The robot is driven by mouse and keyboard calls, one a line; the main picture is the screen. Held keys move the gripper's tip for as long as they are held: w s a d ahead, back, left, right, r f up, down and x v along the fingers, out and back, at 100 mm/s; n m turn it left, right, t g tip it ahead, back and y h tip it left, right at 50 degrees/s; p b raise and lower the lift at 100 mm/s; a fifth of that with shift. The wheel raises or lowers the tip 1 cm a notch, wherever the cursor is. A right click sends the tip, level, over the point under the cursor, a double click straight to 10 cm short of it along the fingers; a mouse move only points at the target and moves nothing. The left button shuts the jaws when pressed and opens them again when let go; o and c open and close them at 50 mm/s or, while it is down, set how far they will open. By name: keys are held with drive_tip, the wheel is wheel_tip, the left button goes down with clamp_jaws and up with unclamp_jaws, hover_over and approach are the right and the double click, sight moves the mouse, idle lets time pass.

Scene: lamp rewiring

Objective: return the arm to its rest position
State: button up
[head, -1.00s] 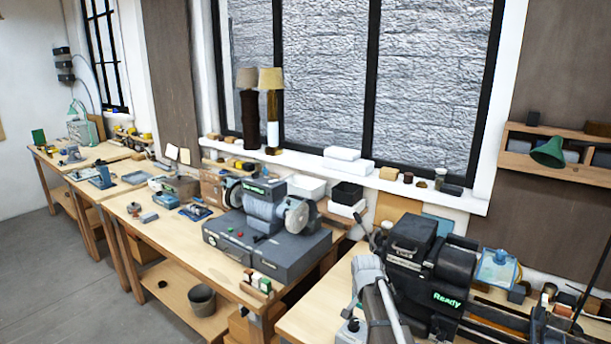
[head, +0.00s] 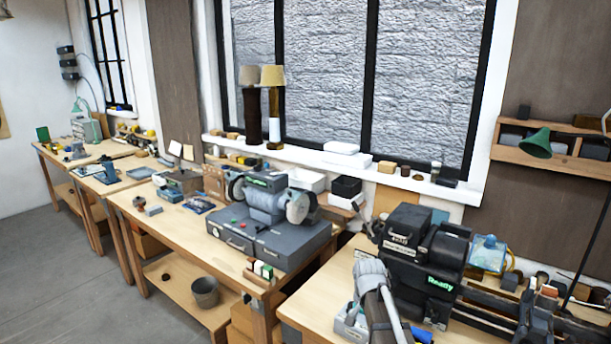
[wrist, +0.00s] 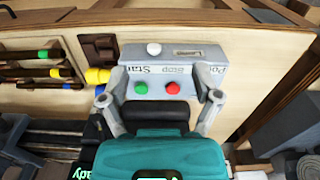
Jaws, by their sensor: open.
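My arm (head: 375,300) reaches in at the lower middle of the head view, in front of the black machine marked "Ready" (head: 425,262). Its gripper end is not clear there. In the wrist view my gripper (wrist: 163,95) has its two grey fingers spread apart, with nothing held between them. Beyond the fingers is a grey control box (wrist: 180,63) with a green button (wrist: 141,87), a red button (wrist: 173,87) and a white knob. I cannot tell how far the fingers are from the box.
A bench grinder (head: 265,205) stands on a grey case (head: 262,240) on the middle bench. Two lamps (head: 273,105) stand on the windowsill. A green lamp shade (head: 537,143) hangs at the right by a wall shelf. Screwdrivers (wrist: 45,70) lie at the left in the wrist view. Open floor (head: 60,270) lies at left.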

drive_tip(key=s+f+n+b, duration=0.6)
drive_tip(key=s+f+b, duration=0.2)
drive_tip(key=s, duration=0.6)
drive_tip(key=shift+s+d+f, duration=0.15)
drive_tip(key=shift+s+f, duration=0.05)
drive_tip(key=shift+f, duration=0.2)
drive_tip(key=shift+c, duration=0.2)
idle(0.3)
